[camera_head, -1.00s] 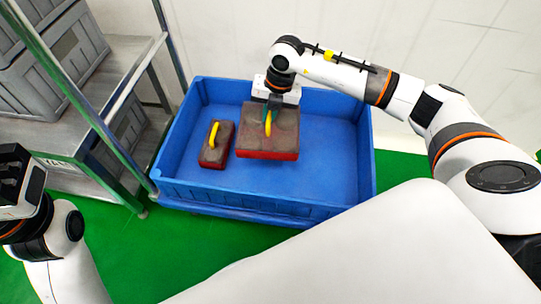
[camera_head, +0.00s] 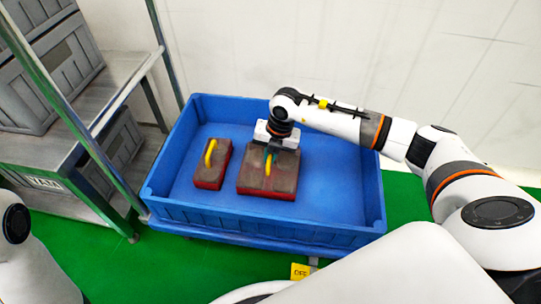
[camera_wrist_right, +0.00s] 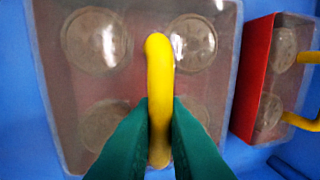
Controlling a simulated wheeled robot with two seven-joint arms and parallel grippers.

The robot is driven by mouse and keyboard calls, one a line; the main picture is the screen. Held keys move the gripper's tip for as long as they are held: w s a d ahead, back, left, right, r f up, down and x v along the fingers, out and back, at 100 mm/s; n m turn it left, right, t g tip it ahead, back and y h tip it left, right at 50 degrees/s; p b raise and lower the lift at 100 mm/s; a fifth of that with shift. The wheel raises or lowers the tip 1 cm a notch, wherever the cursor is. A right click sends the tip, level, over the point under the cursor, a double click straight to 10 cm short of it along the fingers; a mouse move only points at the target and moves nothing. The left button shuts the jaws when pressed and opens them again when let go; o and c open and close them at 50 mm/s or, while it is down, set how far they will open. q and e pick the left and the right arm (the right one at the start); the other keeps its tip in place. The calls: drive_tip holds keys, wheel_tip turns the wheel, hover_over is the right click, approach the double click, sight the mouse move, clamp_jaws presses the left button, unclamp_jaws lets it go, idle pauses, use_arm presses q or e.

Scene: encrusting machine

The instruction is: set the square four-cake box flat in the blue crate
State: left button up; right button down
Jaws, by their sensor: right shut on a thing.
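The square four-cake box (camera_head: 256,182) has red sides, a clear top and a yellow handle. It looks level inside the blue crate (camera_head: 262,232), right of a smaller box. Whether it touches the crate floor I cannot tell. My right gripper (camera_head: 270,160) comes from above and is shut on the handle. In the right wrist view, the green fingers (camera_wrist_right: 160,112) pinch the yellow handle (camera_wrist_right: 160,65), and round cakes show through the lid of the box (camera_wrist_right: 125,80). My left gripper is out of view; only part of my left arm shows at the left edge.
A narrow red box (camera_head: 212,170) with a yellow handle lies in the crate just left of the square one, with a small gap. The crate's right side (camera_head: 340,180) is free. A metal rack (camera_head: 120,95) with grey bins stands at the left.

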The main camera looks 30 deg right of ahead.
drive_tip(key=c, duration=1.5)
unclamp_jaws()
drive_tip(key=shift+f, duration=0.1)
